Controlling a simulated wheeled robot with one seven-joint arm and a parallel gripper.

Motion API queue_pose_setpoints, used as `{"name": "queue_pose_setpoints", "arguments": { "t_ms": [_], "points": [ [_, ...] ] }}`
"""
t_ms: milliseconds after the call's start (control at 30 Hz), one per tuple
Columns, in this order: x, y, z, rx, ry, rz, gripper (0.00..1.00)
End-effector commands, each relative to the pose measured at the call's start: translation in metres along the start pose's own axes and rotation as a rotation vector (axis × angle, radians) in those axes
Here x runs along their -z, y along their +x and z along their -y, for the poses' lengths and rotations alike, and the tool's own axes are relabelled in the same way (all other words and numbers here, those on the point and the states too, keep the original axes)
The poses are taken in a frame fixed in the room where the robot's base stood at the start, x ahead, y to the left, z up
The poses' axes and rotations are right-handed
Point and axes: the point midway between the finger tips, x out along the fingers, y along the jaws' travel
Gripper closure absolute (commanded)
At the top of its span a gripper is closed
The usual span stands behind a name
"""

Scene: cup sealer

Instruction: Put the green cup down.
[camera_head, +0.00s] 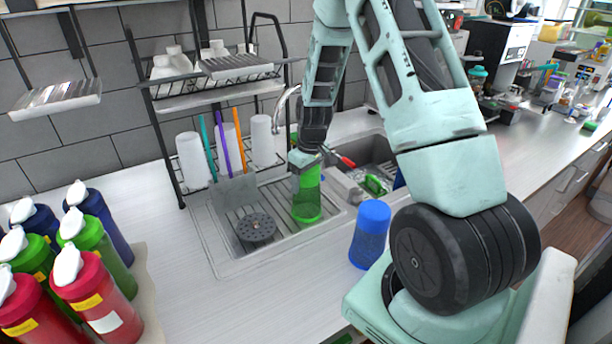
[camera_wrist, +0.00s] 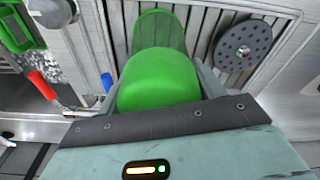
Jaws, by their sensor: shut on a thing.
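The green cup (camera_head: 308,197) is translucent and stands roughly upright at the sink's ribbed drainboard (camera_head: 283,222). My gripper (camera_head: 306,165) is above it and shut on its upper part. In the wrist view the green cup (camera_wrist: 160,75) lies between the fingers, with the drainboard slats (camera_wrist: 205,30) just beyond its far end. Whether its base touches the drainboard I cannot tell.
A dark round drain disc (camera_head: 256,228) lies left of the cup. A blue cup (camera_head: 371,233) stands on the counter to the right. A rack (camera_head: 219,100) with white cups is behind. Several bottles (camera_head: 88,240) stand at left. A red-handled tool (camera_wrist: 43,85) is near the basin.

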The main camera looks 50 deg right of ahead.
Motion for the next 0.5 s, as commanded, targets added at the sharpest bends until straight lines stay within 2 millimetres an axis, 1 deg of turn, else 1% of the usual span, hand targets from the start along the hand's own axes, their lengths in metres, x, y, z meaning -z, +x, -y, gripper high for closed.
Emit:
{"name": "queue_pose_setpoints", "arguments": {
  "t_ms": [267, 400, 433, 467, 500],
  "points": [
    [0.0004, 0.0017, -0.0001, -0.001, 0.0, -0.002, 0.58],
    [-0.0002, 0.0062, -0.0001, -0.001, 0.0, -0.002, 0.58],
    [-0.0001, 0.0048, 0.0, -0.001, 0.0, -0.002, 0.25],
    [0.0, 0.0045, 0.0, -0.001, 0.0, -0.002, 0.16],
    [-0.0001, 0.0045, 0.0, -0.001, 0.0, -0.002, 0.11]
  ]
}}
